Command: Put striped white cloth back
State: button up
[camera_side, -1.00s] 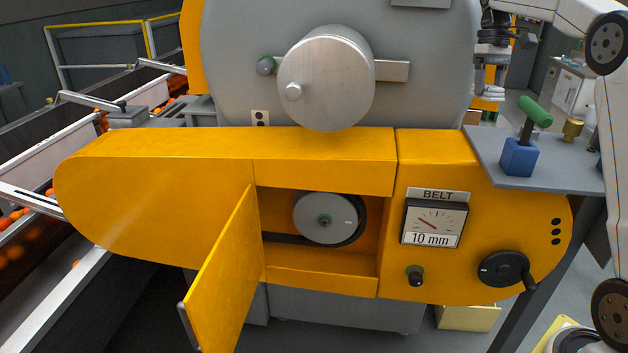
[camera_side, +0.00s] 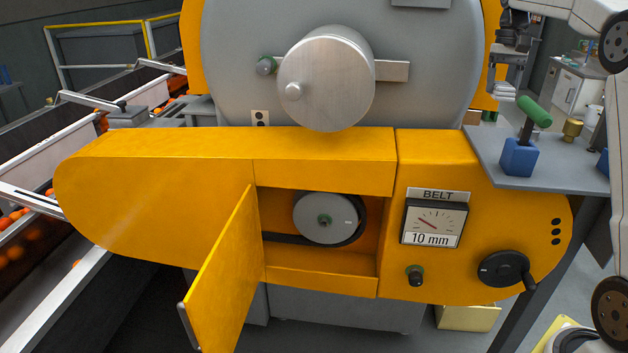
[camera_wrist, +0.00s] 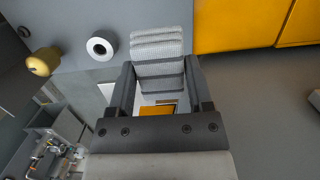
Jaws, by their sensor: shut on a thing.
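The striped white cloth (camera_wrist: 158,48) is folded, with grey bands across it. It sits between the fingers of my gripper (camera_wrist: 160,82) in the wrist view and reaches out beyond the fingertips. My gripper is shut on it. In the side view the cloth (camera_side: 503,89) hangs small below my gripper (camera_side: 507,70) at the upper right, above and behind the grey side shelf (camera_side: 488,158). Part of the cloth is hidden by the fingers.
On the shelf stand a blue block with a green-handled tool (camera_side: 520,155), a brass fitting (camera_side: 572,130) and a white round item with a dark centre (camera_wrist: 101,46). The yellow machine (camera_side: 160,200) has its small door (camera_side: 222,275) open, showing a belt pulley (camera_side: 325,218).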

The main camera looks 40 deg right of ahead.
aim_at(490, 137)
jog(key=shift+f, duration=4.75)
jog(key=shift+f, duration=0.1)
jog(key=o, duration=1.1)
jog(key=shift+w+d+r, duration=0.15)
jog(key=shift+r, duration=1.1)
jog(key=shift+w+d+r, duration=0.2)
jog(key=shift+r, duration=1.1)
jog(key=shift+w+d+r, duration=0.15)
jog(key=shift+r, duration=1.1)
